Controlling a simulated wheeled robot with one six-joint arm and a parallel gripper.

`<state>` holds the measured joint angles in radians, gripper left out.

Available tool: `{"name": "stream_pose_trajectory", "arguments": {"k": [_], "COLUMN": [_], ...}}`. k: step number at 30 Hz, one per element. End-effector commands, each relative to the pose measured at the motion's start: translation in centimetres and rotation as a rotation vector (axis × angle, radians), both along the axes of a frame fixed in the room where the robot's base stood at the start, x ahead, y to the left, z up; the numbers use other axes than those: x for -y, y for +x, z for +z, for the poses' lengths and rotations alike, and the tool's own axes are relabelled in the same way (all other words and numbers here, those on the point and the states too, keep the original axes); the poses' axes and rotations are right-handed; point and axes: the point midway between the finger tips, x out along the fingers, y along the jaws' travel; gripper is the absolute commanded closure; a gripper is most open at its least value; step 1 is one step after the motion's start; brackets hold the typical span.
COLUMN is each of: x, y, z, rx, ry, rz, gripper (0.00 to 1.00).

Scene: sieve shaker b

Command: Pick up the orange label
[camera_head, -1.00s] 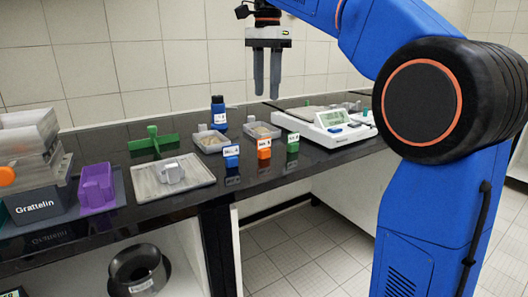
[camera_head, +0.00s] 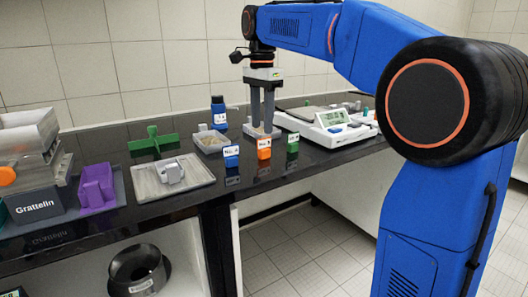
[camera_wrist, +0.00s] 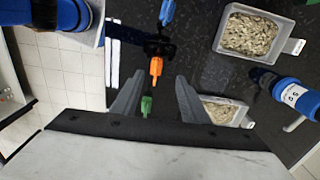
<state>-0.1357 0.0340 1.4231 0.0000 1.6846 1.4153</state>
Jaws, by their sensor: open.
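The orange label (camera_head: 264,149) stands upright on the black bench near its front edge, between a blue label (camera_head: 231,157) and a green label (camera_head: 292,143). In the wrist view the orange label (camera_wrist: 155,68) lies ahead of the fingertips, seen from above. My gripper (camera_head: 262,133) is open and empty, pointing down just above and behind the orange label in the head view. In the wrist view its two fingers (camera_wrist: 155,88) spread on either side, with the green label (camera_wrist: 146,105) showing between them.
Trays of grains (camera_head: 211,142) stand behind the labels, one partly hidden by my fingers. A white balance (camera_head: 341,137) is to the right. A blue-capped bottle (camera_head: 218,111) stands behind. A grey tray (camera_head: 202,182), purple block (camera_head: 97,187) and green tool (camera_head: 153,143) are to the left.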

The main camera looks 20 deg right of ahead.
Motion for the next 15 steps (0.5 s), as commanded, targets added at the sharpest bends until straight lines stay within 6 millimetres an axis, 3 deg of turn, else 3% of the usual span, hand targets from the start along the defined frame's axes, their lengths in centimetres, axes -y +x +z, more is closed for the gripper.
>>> {"name": "stream_pose_trajectory", "arguments": {"k": [8, 15], "x": [0.1, 0.4], "y": [-0.2, -0.7], "z": [-1.7, -4.8], "rx": [-0.001, -0.002], "ry": [0.0, -0.001], "rz": [0.0, 0.0], "gripper": [0.59, 0.59]}}
